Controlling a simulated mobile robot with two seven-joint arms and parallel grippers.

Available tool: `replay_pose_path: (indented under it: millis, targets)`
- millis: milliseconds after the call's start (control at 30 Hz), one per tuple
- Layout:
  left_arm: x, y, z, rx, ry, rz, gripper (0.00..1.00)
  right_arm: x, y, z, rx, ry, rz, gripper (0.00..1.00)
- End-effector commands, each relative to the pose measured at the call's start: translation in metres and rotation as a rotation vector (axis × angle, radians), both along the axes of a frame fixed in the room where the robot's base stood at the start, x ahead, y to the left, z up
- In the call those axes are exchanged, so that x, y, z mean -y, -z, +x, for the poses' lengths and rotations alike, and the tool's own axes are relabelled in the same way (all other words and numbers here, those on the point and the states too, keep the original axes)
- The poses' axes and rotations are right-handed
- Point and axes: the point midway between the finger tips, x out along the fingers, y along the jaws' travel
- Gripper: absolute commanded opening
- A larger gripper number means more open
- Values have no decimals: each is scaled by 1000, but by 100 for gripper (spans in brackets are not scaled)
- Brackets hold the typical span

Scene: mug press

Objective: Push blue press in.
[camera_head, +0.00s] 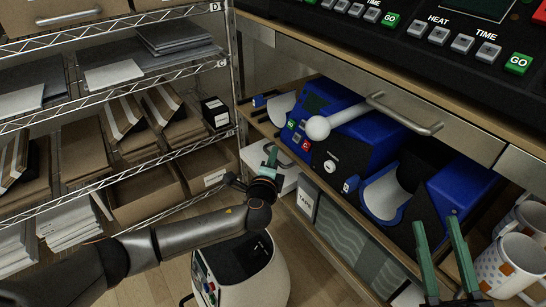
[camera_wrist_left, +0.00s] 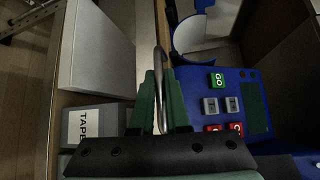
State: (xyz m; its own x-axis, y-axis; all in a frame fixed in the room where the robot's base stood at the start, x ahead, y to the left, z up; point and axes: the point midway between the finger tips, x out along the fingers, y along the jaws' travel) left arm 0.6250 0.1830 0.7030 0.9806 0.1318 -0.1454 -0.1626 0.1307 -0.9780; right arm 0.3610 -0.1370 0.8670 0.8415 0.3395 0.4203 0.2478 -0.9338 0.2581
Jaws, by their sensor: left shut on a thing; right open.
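A blue press (camera_head: 352,140) with a white ball-ended lever (camera_head: 318,128) stands on the shelf under the counter. Its button panel also shows in the left wrist view (camera_wrist_left: 240,105), right of my left gripper (camera_wrist_left: 160,80). That gripper's green fingers are shut on a thin curved metal handle (camera_wrist_left: 159,45). In the head view my left gripper (camera_head: 270,158) is at the shelf's front edge, left of the press. A second blue press part (camera_head: 462,188) with a white curved cradle (camera_head: 386,195) sits to the right. My right gripper (camera_head: 438,226) is open and empty in front of it.
Patterned mugs (camera_head: 508,266) stand at the lower right. A box labelled TAPE (camera_head: 306,197) sits below the shelf's front edge. A counter drawer handle (camera_head: 405,115) juts out above the press. A wire rack (camera_head: 120,90) with boxes fills the left.

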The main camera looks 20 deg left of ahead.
Motion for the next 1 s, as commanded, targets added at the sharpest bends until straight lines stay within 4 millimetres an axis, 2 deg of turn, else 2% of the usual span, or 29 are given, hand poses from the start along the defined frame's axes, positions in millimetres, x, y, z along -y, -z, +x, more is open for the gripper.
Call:
replay_pose_path:
  millis: [267, 400, 600, 733, 1000]
  targets:
    - [1, 0, 3, 1, -2, -1, 0, -1, 2, -1, 7, -4, -6, 44]
    - [10, 2, 16, 4, -4, -2, 0, -4, -29, -17, 156, -33, -10, 44]
    - [24, 1, 34, 4, -4, 0, 0, -9, -62, -45, 341, -72, -11, 44]
    - [28, 0, 38, 1, -3, 2, 0, -10, -72, -54, 396, -83, -12, 44]
    - [29, -2, 39, 3, 0, -1, 0, -10, -74, -55, 401, -84, -11, 44]
